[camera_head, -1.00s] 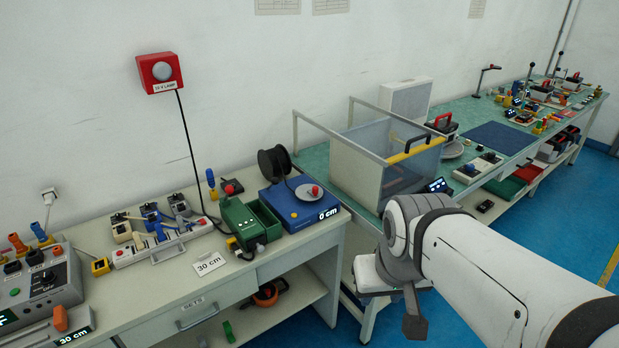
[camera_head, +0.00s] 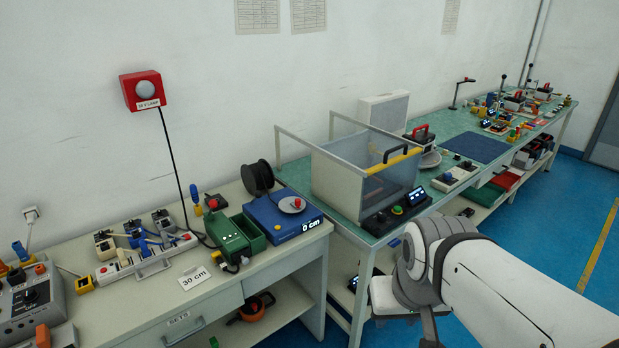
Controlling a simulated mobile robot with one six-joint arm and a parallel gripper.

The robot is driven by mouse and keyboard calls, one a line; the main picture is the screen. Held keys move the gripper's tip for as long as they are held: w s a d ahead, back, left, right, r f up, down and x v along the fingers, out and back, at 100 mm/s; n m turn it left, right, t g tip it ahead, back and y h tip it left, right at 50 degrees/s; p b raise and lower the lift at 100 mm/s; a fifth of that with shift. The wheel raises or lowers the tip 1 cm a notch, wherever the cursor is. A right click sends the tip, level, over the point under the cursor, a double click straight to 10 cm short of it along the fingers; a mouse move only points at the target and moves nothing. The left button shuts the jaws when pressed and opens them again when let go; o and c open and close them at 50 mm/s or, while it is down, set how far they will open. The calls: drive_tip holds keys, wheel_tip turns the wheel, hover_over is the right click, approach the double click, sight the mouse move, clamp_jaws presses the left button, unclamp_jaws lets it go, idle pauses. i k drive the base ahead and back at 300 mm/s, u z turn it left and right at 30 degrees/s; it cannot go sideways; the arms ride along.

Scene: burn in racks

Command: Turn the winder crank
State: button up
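The winder (camera_head: 285,222) is a blue box near the right end of the pale bench, with a display reading 0 cm. A black spool (camera_head: 259,178) stands at its back left. On its top is a round grey crank disc (camera_head: 291,205) with a red knob (camera_head: 297,202). My white and grey arm reaches in from the lower right, in front of the benches and well to the right of the crank. I make out no gripper fingertips, so whether the gripper is open or shut does not show. Nothing covers the crank.
A green open box (camera_head: 240,236) and a 30 cm card (camera_head: 194,278) lie left of the winder. A clear-sided enclosure (camera_head: 345,190) with a yellow bar stands to its right on the green bench. A red lamp box (camera_head: 142,91) hangs on the wall. Blue floor is free at right.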

sight(292, 204)
drive_tip(key=z, duration=0.05)
drive_tip(key=i, duration=1.45)
drive_tip(key=u, duration=0.65)
